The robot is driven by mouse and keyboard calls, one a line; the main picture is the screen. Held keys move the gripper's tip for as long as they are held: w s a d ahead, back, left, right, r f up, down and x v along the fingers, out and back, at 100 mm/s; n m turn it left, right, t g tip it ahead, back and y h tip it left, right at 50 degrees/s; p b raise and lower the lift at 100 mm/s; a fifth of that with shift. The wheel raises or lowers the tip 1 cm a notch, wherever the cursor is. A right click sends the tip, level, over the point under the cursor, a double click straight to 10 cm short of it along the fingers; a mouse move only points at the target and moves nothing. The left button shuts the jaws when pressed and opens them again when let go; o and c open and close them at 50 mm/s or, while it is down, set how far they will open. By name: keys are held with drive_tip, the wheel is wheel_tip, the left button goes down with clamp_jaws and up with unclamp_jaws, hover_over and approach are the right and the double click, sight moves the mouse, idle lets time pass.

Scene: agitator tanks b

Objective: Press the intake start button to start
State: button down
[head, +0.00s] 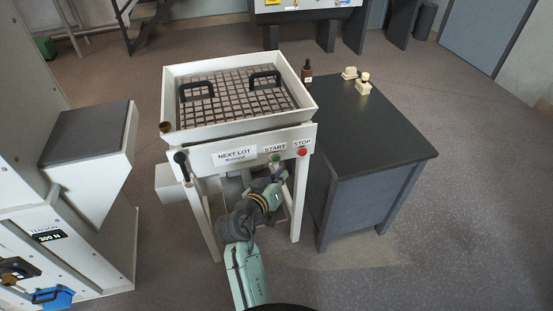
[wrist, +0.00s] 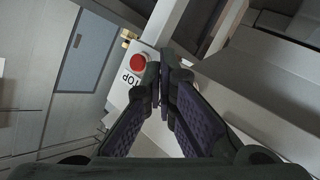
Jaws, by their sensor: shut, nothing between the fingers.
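The green start button (head: 276,157) sits under the START label (head: 274,148) on the front panel of a white intake stand (head: 215,137). My gripper (head: 279,168) is shut and empty, its fingertips close to the button. I cannot tell whether they touch it. In the wrist view, the shut fingertips (wrist: 164,68) point at the panel, and the green button is not visible there. The red stop button (head: 302,152) is to the right of the start button under the STOP label. It also shows in the wrist view (wrist: 138,62), just left of the fingertips.
A grate (head: 235,98) with two black handles lies in the stand's top. A dark table (head: 385,130) stands at the right with a brown bottle (head: 307,73) and small pale items. A black-knobbed lever (head: 180,158) is at the panel's left. A white cabinet is at the left.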

drive_tip(key=shift+w+a, duration=0.3)
drive_tip(key=shift+w, duration=0.6)
drive_tip(key=shift+w, duration=0.1)
idle(0.8)
drive_tip(key=shift+w+a, duration=0.1)
drive_tip(key=shift+w, duration=0.2)
drive_tip(key=shift+w+a, duration=0.15)
drive_tip(key=shift+w, duration=0.3)
idle(0.6)
drive_tip(key=shift+s, duration=0.15)
drive_tip(key=shift+s+d, duration=0.25)
drive_tip(key=shift+s, duration=0.45)
drive_tip(key=s, duration=0.1)
drive_tip(key=s+d, duration=0.1)
drive_tip(key=s, duration=0.2)
drive_tip(key=shift+s+d, duration=0.3)
drive_tip(key=shift+s, duration=0.1)
